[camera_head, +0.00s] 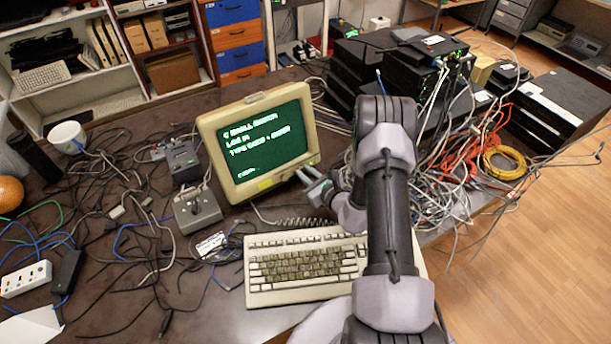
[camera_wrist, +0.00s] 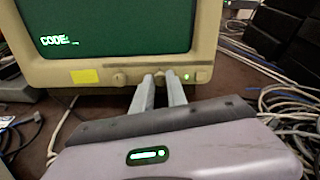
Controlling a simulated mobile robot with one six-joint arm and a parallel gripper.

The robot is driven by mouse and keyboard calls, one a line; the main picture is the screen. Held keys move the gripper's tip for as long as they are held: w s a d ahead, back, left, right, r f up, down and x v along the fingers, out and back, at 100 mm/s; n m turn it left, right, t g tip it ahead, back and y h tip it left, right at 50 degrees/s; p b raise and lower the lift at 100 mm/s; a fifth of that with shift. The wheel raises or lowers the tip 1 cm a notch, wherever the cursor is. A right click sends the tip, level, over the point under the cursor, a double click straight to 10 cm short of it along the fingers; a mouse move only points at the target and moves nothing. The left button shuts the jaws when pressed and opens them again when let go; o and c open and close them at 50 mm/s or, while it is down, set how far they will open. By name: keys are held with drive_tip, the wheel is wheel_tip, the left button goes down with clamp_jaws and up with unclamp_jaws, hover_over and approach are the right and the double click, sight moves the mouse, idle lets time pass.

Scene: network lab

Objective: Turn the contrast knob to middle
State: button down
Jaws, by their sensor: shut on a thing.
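A beige CRT monitor (camera_head: 232,165) with green text on its screen stands behind the keyboard; it also fills the upper part of the wrist view (camera_wrist: 45,73). Its lower front bezel has a round knob (camera_wrist: 119,77) left of centre and a second knob (camera_wrist: 160,73) further right, beside a small green light (camera_wrist: 186,77). My gripper (camera_wrist: 161,77) has its two fingertips at either side of the right knob and is shut on it. In the head view my gripper (camera_head: 306,173) reaches the monitor's lower right corner. No knob labels or pointer marks are readable.
A grey joystick box (camera_head: 197,208) and tangled cables are to the left. Black network equipment (camera_head: 410,75) and a heap of cables (camera_head: 445,190) crowd the right.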

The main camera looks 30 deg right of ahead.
drive_tip(key=n+b, duration=0.3)
drive_tip(key=n, duration=0.2)
drive_tip(key=shift+f+n, duration=0.15)
drive_tip(key=shift+n, duration=0.15)
drive_tip(key=shift+n+b, duration=1.65)
drive_tip(key=shift+n, duration=0.65)
drive_tip(key=c, duration=1.3)
unclamp_jaws()
drive_tip(key=p+v, duration=0.1)
drive_tip(key=v, duration=0.4)
drive_tip(key=p+v, duration=0.1)
drive_tip(key=v, duration=0.5)
drive_tip(key=p+v, duration=0.1)
drive_tip(key=v, duration=0.5)
drive_tip(key=shift+s+d+r, duration=0.15)
drive_tip(key=shift+r, duration=0.2)
